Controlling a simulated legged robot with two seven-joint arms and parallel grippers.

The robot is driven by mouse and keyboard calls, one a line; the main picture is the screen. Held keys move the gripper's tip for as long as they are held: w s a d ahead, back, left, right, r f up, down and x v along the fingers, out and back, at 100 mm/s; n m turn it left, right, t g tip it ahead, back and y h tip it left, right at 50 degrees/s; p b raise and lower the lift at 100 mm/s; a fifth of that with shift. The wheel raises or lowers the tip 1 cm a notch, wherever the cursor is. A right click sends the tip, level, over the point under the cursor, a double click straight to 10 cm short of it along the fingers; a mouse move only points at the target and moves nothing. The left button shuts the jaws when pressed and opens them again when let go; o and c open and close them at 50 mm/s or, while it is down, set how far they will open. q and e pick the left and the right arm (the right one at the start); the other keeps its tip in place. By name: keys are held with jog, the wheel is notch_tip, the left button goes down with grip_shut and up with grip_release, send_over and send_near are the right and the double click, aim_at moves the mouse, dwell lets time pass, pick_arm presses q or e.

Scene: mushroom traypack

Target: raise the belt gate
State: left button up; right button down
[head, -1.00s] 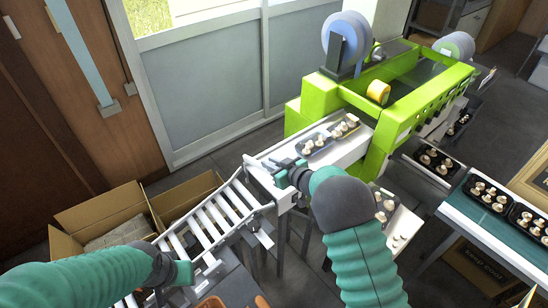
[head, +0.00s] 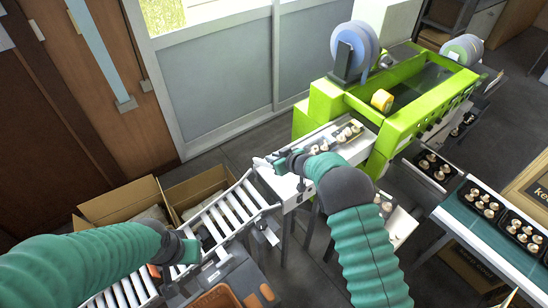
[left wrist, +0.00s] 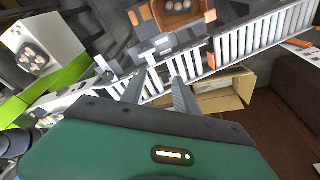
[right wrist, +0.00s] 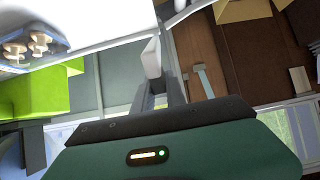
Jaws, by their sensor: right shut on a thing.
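My right gripper (head: 274,160) is at the near end of the white belt (head: 325,160), where the belt meets the roller conveyor. In the right wrist view its fingers (right wrist: 160,90) are shut on a small pale plate, which I take as the belt gate (right wrist: 152,58). The gate's pale end also shows just left of the fingers in the head view (head: 260,162). The gripper hides much of the gate. My left gripper (head: 198,248) is over the roller conveyor (head: 232,213). In the left wrist view its fingers (left wrist: 158,90) are apart with nothing between them.
A black tray of mushrooms (head: 338,138) lies on the belt before the green machine (head: 405,125). Open cardboard boxes (head: 125,215) stand left of the rollers. More filled trays lie on the side table (head: 470,235) at the right.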

pick_arm(q)
jog(key=shift+c, duration=0.5)
